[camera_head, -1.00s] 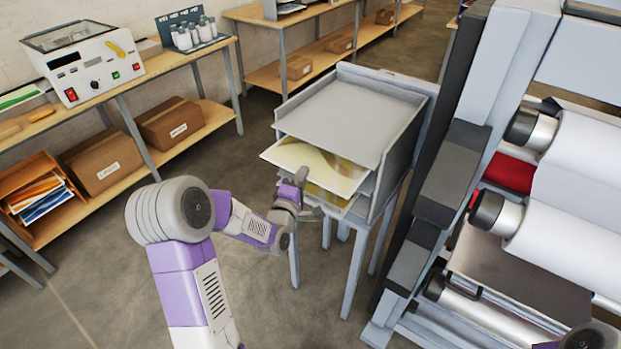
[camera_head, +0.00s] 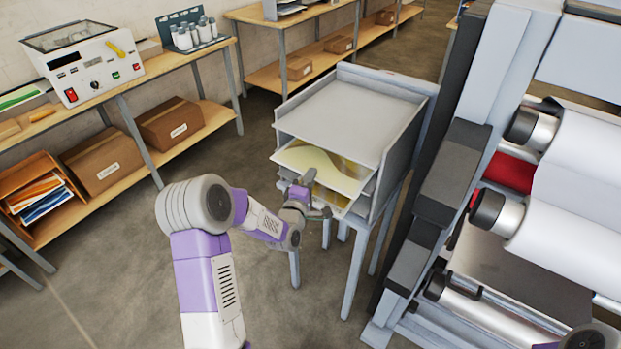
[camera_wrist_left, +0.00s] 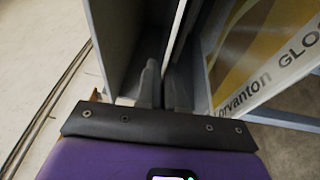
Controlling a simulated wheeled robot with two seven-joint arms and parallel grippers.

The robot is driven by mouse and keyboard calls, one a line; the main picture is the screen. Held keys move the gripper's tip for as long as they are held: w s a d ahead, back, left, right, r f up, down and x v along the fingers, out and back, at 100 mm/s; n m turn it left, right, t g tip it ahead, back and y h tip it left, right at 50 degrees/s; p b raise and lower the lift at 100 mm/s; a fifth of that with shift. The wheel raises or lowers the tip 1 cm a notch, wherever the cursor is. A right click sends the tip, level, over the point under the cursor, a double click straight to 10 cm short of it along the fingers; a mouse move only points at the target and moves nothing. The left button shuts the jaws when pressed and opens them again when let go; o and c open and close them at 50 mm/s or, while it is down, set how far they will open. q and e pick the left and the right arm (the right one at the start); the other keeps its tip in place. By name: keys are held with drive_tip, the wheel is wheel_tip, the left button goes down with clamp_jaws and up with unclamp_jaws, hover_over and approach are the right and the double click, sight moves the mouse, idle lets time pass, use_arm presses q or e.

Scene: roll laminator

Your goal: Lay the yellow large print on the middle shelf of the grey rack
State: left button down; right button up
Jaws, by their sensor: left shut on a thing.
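A large pale yellow print (camera_head: 318,162) with a curved darker yellow band lies flat, partly inside the grey rack (camera_head: 350,112) below its top shelf, its front part sticking out. My left gripper (camera_head: 310,184) is shut on the print's front edge. In the left wrist view the gripper's fingers (camera_wrist_left: 163,88) show close together near the rack's grey panels, with the print nearly edge-on. A second golden-yellow sheet (camera_head: 334,196) shows below the held print; in the wrist view a lettered gold and white print (camera_wrist_left: 265,50) shows. Whether the held print touches a shelf is hidden. My right gripper is out of view.
The roll laminator (camera_head: 455,170) stands close to the rack's right side. A wooden bench (camera_head: 150,80) with a white device (camera_head: 95,68) and cardboard boxes (camera_head: 170,122) is at the left. The floor in front of the rack is open.

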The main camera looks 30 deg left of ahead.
use_arm(q)
drive_tip(key=shift+f+b, duration=0.3)
drive_tip(key=shift+b, duration=0.05)
drive_tip(key=c, duration=1.3)
unclamp_jaws()
drive_tip(key=shift+o, duration=0.2)
